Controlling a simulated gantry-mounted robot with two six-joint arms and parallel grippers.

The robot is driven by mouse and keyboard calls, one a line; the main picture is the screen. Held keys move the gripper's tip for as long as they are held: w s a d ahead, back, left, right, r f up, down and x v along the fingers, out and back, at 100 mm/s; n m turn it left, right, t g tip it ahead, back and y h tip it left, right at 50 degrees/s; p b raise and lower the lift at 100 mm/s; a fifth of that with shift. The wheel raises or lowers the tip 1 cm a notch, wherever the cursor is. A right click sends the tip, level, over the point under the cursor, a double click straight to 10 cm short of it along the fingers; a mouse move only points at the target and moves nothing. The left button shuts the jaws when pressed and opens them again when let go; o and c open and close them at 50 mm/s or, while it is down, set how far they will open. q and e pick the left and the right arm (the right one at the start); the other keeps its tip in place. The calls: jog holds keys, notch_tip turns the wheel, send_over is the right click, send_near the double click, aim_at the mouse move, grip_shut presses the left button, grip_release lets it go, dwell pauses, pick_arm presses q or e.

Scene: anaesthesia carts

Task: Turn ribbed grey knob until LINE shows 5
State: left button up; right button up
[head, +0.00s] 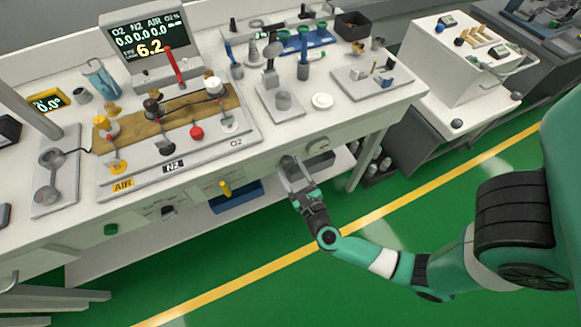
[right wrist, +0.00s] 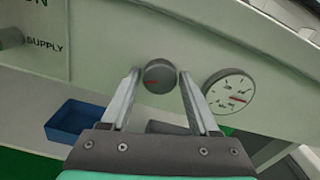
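In the right wrist view, a round grey knob (right wrist: 159,76) with a red mark on its face sits on the white front panel. My right gripper (right wrist: 160,78) is open, with one fingertip on each side of the knob; I cannot tell whether they touch it. My left gripper is not in view.
A round white gauge (right wrist: 229,91) with a red needle is just right of the knob. A SUPPLY fitting (right wrist: 12,38) is at the left of the panel. A blue bin (right wrist: 80,122) is below. A second cart (head: 463,65) stands at right; the green floor in front is open.

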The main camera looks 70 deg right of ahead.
grip_shut()
jog(key=n+p, duration=0.2)
jog(key=shift+r+n, duration=0.1)
jog(key=shift+n, duration=0.3)
jog(key=n+p, duration=0.2)
jog(key=n, duration=0.1)
jog(key=shift+n, duration=0.3)
jog(key=n+p, duration=0.2)
jog(key=n, duration=0.1)
jog(key=shift+n+p, duration=0.5)
jog(key=shift+n, duration=1.1)
